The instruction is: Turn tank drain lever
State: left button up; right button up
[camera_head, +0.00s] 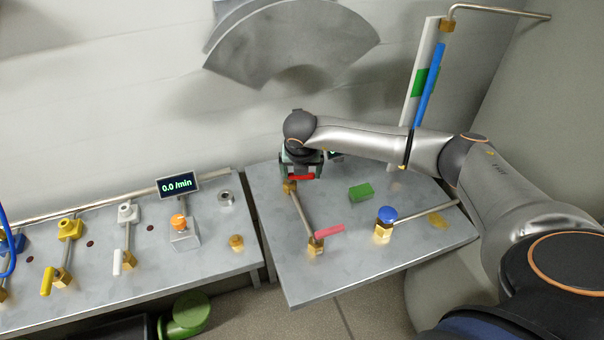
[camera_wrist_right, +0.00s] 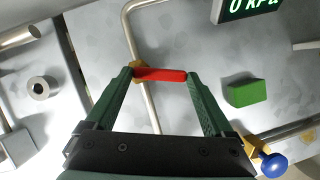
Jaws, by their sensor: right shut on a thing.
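A red lever (camera_head: 301,178) sits on a brass valve (camera_head: 289,187) at the back left of the right-hand bench. My right gripper (camera_head: 303,168) is over it. In the right wrist view my right gripper (camera_wrist_right: 161,82) has its green fingers at the two ends of the red lever (camera_wrist_right: 161,75), which lies across between them, so the gripper is shut on it. A pinkish-red lever (camera_head: 330,231) sits on another brass valve (camera_head: 316,246) nearer the front, at the lower end of the same pipe. No label shows which is the tank drain lever. My left gripper is out of view.
On the right-hand bench (camera_head: 345,275) are a green block (camera_head: 361,192) and a blue-knobbed brass valve (camera_head: 385,225). A level tube (camera_head: 420,90) stands behind. The left bench holds several valves, a flow display (camera_head: 178,185) and an orange knob (camera_head: 178,221).

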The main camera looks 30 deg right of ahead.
jog(key=shift+a+m+h, duration=0.1)
jog(key=shift+m+h, duration=0.2)
jog(key=shift+m, duration=0.3)
jog(key=o, duration=1.1)
jog(key=shift+s, duration=0.1)
jog(key=b+v, duration=0.1)
jog(key=v, duration=1.1)
jog(key=shift+r, duration=0.35)
